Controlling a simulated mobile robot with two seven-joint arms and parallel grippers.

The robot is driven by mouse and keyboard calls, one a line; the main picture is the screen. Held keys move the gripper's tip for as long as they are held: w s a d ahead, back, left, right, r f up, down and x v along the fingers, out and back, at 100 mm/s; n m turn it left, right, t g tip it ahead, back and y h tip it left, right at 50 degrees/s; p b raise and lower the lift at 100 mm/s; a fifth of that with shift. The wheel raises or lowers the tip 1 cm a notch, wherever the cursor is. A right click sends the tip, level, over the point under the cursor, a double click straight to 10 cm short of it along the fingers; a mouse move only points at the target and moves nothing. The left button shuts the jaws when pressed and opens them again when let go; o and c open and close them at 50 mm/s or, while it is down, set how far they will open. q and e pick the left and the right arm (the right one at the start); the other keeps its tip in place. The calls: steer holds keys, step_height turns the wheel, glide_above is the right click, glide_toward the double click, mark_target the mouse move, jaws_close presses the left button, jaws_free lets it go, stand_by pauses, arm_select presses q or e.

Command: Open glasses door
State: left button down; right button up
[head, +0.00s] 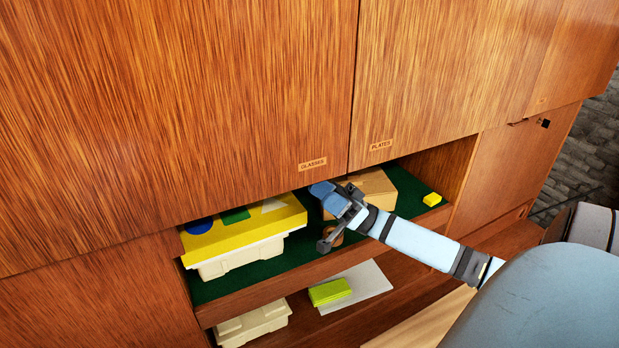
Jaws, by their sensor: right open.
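The glasses door (180,110) is the large wood-grain panel at the upper left, with a small "GLASSES" label (312,164) near its lower right corner. It looks shut, its lower edge above the open shelf. My right gripper (325,216) is open, just below that lower edge and near the corner by the label, in front of the green-lined shelf. I cannot tell whether a finger touches the door. My left gripper is not in view.
The plates door (440,70) adjoins on the right, shut. Below lie a lime block (330,292), a white sheet (370,283) and a cream box (252,324).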

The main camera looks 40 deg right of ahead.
mark_target(306, 183)
steer(key=p+x, duration=0.1)
steer(key=x, duration=0.4)
jaws_close()
